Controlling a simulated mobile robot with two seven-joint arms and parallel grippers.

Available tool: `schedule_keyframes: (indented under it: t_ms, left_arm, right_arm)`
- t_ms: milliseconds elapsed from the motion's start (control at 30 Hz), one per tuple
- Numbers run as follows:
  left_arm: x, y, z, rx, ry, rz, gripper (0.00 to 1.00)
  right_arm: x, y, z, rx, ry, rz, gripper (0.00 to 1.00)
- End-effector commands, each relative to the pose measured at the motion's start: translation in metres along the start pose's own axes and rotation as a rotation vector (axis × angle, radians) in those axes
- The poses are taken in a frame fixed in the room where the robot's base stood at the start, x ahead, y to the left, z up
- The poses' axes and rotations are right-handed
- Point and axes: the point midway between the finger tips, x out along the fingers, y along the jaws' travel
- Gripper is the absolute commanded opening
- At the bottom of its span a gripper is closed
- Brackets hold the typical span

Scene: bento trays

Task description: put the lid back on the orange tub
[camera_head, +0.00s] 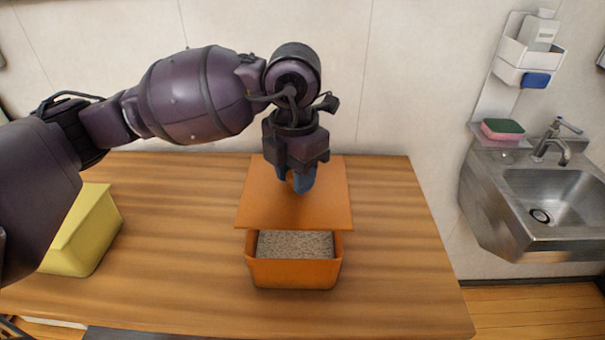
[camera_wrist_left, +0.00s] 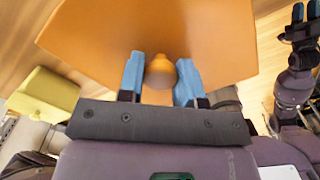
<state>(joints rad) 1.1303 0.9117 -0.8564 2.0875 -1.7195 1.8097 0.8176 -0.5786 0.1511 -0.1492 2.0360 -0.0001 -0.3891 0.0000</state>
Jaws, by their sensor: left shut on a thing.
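The orange tub (camera_head: 294,273) stands on the wooden table, and a grainy grey-beige filling shows inside its near part. The flat orange lid (camera_head: 262,208) is above and behind the tub in the head view, covering the tub's far part from sight. My left gripper (camera_head: 297,184) has its blue fingers shut on the lid's knob. In the left wrist view the round orange knob (camera_wrist_left: 159,71) is between the two blue fingers, with the lid (camera_wrist_left: 200,30) spread beyond them. I cannot tell how far the lid is above the rim. My right gripper is not in the head view.
A yellow container (camera_head: 85,235) stands on the left of the wooden table (camera_head: 390,260). The table right of the tub is clear. A metal sink (camera_head: 540,205) with a sponge (camera_head: 502,129) is on the right, beyond the table's edge.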

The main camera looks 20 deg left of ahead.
Motion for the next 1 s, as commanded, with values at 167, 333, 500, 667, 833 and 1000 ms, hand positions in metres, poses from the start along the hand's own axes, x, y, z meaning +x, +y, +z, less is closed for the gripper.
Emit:
schedule_keyframes:
  t_ms: [167, 333, 500, 667, 833, 1000]
  left_arm:
    - [0.005, 0.001, -0.001, -0.003, 0.001, -0.001, 0.09]
    - [0.016, 0.001, -0.001, -0.003, 0.003, -0.002, 0.09]
    - [0.030, 0.001, -0.001, -0.003, 0.005, -0.003, 0.09]
    - [0.043, 0.001, -0.001, -0.002, 0.004, -0.002, 0.09]
    - [0.055, 0.001, -0.001, -0.002, 0.003, -0.002, 0.09]
    - [0.063, 0.001, -0.001, -0.003, 0.001, -0.001, 0.09]
  right_arm:
    - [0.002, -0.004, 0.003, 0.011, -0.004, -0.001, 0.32]
    - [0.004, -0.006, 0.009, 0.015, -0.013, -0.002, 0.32]
    - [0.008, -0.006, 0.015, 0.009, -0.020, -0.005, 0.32]
    - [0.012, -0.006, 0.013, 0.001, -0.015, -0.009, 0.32]
    - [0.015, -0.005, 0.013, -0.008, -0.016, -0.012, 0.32]
    - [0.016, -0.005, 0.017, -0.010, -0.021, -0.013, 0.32]
